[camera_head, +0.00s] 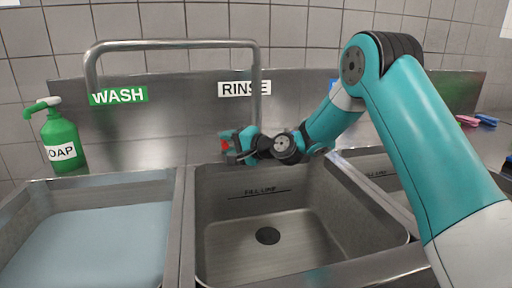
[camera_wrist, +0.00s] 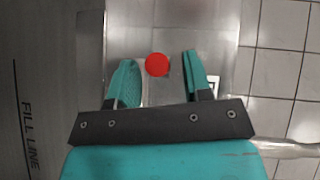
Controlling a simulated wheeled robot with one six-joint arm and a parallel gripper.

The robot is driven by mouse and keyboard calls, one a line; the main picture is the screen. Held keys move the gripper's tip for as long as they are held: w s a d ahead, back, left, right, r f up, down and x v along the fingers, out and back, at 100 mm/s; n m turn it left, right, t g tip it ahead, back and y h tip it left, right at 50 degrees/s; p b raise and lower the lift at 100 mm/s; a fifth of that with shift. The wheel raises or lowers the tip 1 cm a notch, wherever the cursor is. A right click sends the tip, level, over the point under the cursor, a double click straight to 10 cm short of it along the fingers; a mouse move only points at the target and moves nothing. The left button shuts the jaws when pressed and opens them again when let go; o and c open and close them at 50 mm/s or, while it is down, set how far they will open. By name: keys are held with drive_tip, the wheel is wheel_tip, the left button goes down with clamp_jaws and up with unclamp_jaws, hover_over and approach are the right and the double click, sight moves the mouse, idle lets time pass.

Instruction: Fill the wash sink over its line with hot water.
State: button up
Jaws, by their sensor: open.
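The wash sink (camera_head: 176,205) is at the left, below the green WASH sign (camera_head: 119,96). Pale blue water (camera_head: 95,240) stands in it. I see no fill line on its visible walls. The metal spout pipe (camera_head: 170,43) arches across, with its left end above the wash sink. I cannot make out a stream from it. My gripper (camera_wrist: 159,62) is open at the back wall below the RINSE sign. A round red knob (camera_wrist: 157,65) sits between its fingertips, with gaps on both sides. The knob also shows in the head view (camera_head: 225,145), partly hidden by my gripper.
The rinse sink (camera_head: 225,255) is in the middle, empty, with a drain and a FILL LINE mark (camera_head: 260,191). A third sink (camera_head: 375,168) is at the right, partly behind my arm. A green soap bottle (camera_head: 60,140) stands at the back left. Pink and blue sponges (camera_head: 478,121) lie far right.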

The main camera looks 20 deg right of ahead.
drive_tip(key=b+v, duration=0.2)
drive_tip(key=v, duration=1.3)
drive_tip(key=shift+s+d, duration=0.2)
drive_tip(key=s+a+f+n+g+h, duration=0.1)
drive_tip(key=s+a+n+g, duration=1.05)
drive_tip(key=s+a, duration=0.6)
drive_tip(key=s+d+n+h, duration=0.1)
drive_tip(key=s, duration=0.2)
drive_tip(key=s+d+f+n+g+h, duration=0.1)
drive_tip(key=s+n, duration=0.1)
drive_tip(key=s, duration=0.2)
drive_tip(key=s+d+n+h, duration=0.1)
drive_tip(key=s, duration=0.3)
drive_tip(key=shift+s+f+h, duration=0.15)
drive_tip(key=shift+s+h, duration=0.05)
drive_tip(key=shift+h, duration=0.2)
drive_tip(key=shift+s+d+r+n+g+h+p, duration=0.2)
drive_tip(key=shift+s+n, duration=0.05)
drive_tip(key=shift+s, duration=0.25)
drive_tip(key=shift+s+d+r+n+g+h+p, duration=0.15)
drive_tip(key=shift+s+d+n+h+p, duration=0.1)
drive_tip(key=shift+s, duration=0.25)
wheel_tip(320, 180, up, 13)
drive_tip(key=p, duration=1.2)
drive_tip(key=shift+w+p, duration=0.25)
drive_tip(key=shift+p, duration=0.15)
drive_tip(key=shift+f, duration=0.1)
